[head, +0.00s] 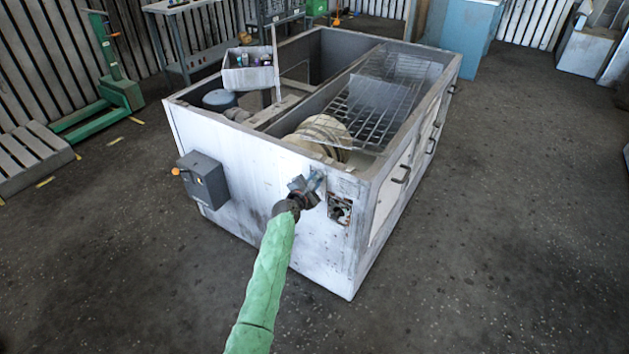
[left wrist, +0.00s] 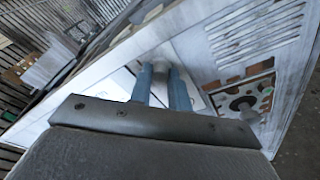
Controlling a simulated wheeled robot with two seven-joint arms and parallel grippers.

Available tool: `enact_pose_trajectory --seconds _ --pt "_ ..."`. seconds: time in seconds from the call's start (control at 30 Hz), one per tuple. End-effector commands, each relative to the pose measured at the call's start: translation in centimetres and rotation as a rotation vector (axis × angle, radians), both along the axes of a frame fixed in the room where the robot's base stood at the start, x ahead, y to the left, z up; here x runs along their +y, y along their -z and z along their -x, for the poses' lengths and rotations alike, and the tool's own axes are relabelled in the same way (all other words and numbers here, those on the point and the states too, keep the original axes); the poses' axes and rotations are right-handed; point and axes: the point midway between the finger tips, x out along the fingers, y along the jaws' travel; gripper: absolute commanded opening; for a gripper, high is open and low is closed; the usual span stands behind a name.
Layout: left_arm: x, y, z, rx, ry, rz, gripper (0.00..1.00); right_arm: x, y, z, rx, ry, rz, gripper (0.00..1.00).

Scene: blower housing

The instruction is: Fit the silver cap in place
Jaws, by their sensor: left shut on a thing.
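My left gripper (head: 314,182) is at the near white wall of the blower housing (head: 235,170). Its two blue fingers (left wrist: 164,84) are shut on a small silver-grey piece, which looks like the silver cap (left wrist: 160,56); the fingers hide part of it. In the head view the cap cannot be made out clearly. To the right of the gripper is a square opening (head: 340,209) in the wall with dark parts inside. The opening also shows in the left wrist view (left wrist: 243,103), apart from the cap. My right gripper is not in view.
A grey switch box (head: 204,180) with an orange knob sticks out from the same wall on the left. The housing's open top holds a wire grate (head: 385,98) and a beige blower drum (head: 322,130). The floor in front is clear.

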Motion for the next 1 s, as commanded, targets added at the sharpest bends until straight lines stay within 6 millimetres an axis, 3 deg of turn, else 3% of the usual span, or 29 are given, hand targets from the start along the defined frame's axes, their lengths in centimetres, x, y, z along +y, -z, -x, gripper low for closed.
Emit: enact_pose_trajectory --seconds 0.6,0.63,0.73,0.93,1.0 --pt "-0.08 0.4 -0.24 -0.001 -0.001 0.001 0.0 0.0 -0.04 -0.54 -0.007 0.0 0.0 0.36" --pt "-0.09 0.41 -0.24 -0.001 -0.001 0.001 0.24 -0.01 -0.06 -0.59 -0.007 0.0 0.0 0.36" --pt "-0.09 0.43 -0.22 -0.001 -0.001 0.0 0.44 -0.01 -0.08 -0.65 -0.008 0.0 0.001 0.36" --pt "-0.11 0.48 -0.18 -0.001 -0.001 0.0 0.44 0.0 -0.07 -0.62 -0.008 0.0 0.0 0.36" --pt "-0.1 0.5 -0.17 0.0 0.0 0.0 0.56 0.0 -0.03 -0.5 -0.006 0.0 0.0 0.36"
